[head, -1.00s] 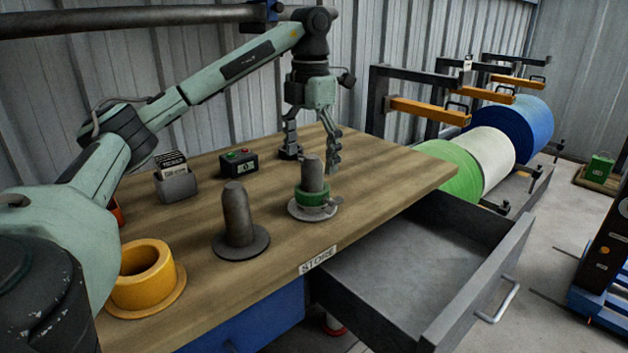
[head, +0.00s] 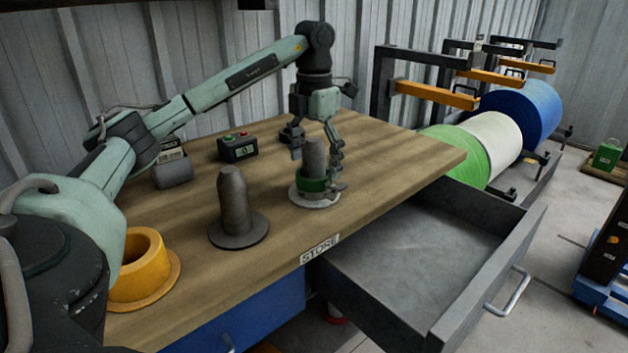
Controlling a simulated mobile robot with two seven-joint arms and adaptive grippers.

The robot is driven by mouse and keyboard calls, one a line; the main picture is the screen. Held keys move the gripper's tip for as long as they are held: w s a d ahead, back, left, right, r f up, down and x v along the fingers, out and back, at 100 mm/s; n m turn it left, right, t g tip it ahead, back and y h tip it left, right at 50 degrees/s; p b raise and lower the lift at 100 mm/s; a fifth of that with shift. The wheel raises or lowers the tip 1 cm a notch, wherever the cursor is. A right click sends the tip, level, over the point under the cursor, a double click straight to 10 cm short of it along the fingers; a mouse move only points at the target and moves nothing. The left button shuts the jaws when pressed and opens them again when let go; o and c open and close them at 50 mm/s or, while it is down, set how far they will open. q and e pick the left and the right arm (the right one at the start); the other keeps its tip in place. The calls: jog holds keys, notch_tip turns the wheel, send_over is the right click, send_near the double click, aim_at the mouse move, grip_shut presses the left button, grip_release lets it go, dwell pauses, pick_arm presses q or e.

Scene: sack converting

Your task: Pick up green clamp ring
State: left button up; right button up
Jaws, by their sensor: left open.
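The green clamp ring (head: 312,184) sits around the base of a dark upright post (head: 315,154), on a pale round plate (head: 303,200) on the wooden bench. My left gripper (head: 317,167) is open and points down over this post. One finger is behind and to the left of the post, and the other is at its right, close to the ring's right side. I cannot tell whether that finger touches the ring. The far side of the ring is hidden by the post. My right gripper is not in view.
A button box (head: 238,147) and a card holder (head: 173,170) stand behind. An open grey drawer (head: 420,245) juts out in front. The bench's right end (head: 410,165) is clear.

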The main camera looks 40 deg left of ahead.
aim_at(314, 139)
pick_arm(q)
jog(key=shift+f, duration=0.55)
jog(key=c, duration=1.7)
jog(key=shift+r, duration=0.1)
jog(key=shift+c, duration=0.3)
jog(key=shift+w+r, duration=0.1)
jog(key=shift+r, duration=0.35)
notch_tip(314, 139, up, 2)
jog(key=shift+r, duration=0.2)
notch_tip(314, 139, up, 3)
jog(key=shift+f+p, duration=0.2)
jog(key=shift+p, duration=0.55)
jog(key=shift+r, duration=0.3)
notch_tip(314, 139, up, 11)
jog(key=shift+r, duration=0.15)
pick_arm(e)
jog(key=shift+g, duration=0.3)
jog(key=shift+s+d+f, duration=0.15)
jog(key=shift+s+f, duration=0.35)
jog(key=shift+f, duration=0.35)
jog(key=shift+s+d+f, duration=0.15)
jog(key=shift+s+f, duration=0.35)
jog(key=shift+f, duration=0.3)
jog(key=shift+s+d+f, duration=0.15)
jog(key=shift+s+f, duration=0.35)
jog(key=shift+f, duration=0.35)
